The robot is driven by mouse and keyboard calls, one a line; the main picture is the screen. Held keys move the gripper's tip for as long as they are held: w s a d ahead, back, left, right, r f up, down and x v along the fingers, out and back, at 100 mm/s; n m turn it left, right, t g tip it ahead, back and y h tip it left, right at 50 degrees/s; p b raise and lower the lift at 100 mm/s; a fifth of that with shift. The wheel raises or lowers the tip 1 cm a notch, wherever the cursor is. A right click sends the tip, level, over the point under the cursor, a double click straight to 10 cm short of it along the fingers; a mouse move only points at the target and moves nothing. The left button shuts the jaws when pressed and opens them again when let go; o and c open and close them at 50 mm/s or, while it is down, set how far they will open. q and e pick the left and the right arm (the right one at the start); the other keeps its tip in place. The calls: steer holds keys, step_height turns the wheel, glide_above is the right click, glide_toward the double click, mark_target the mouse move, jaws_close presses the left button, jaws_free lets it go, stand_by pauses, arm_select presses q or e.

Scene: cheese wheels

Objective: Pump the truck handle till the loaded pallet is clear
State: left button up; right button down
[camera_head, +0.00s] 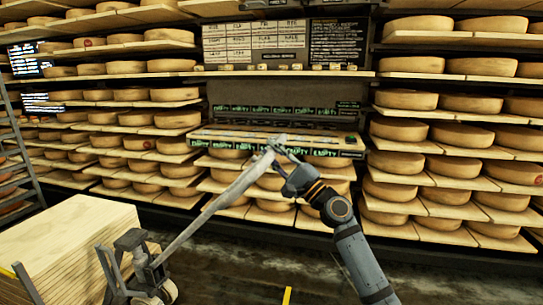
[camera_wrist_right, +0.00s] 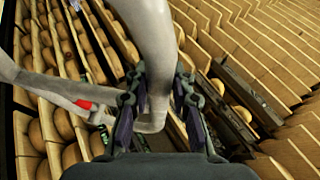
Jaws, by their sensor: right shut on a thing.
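The pallet truck (camera_head: 140,268) stands at the lower left in the head view, and its grey handle (camera_head: 228,197) slants up to the right. My right gripper (camera_head: 279,160) is at the handle's upper end. In the right wrist view, my right gripper (camera_wrist_right: 158,96) has its fingers on both sides of a bar of the handle (camera_wrist_right: 148,35), shut on it. A small red part (camera_wrist_right: 85,104) shows on the handle's loop. A stack of pale boards (camera_head: 75,232) stands left of the truck. The pallet's underside and the forks are hidden. My left gripper is out of view.
Shelves of cheese wheels (camera_head: 400,130) fill the back wall on both sides. A central bay has a board with labels (camera_head: 255,45) and a shelf with green-marked strips (camera_head: 270,137). A ladder-like rack (camera_head: 15,140) stands at the far left. Dark floor (camera_head: 240,265) is clear right of the truck.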

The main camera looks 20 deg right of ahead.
steer(key=shift+d+f, duration=0.1)
stand_by(0.4)
steer(key=c, duration=1.1)
jaws_free()
steer(key=shift+v, duration=3.8)
steer(key=shift+f, duration=0.1)
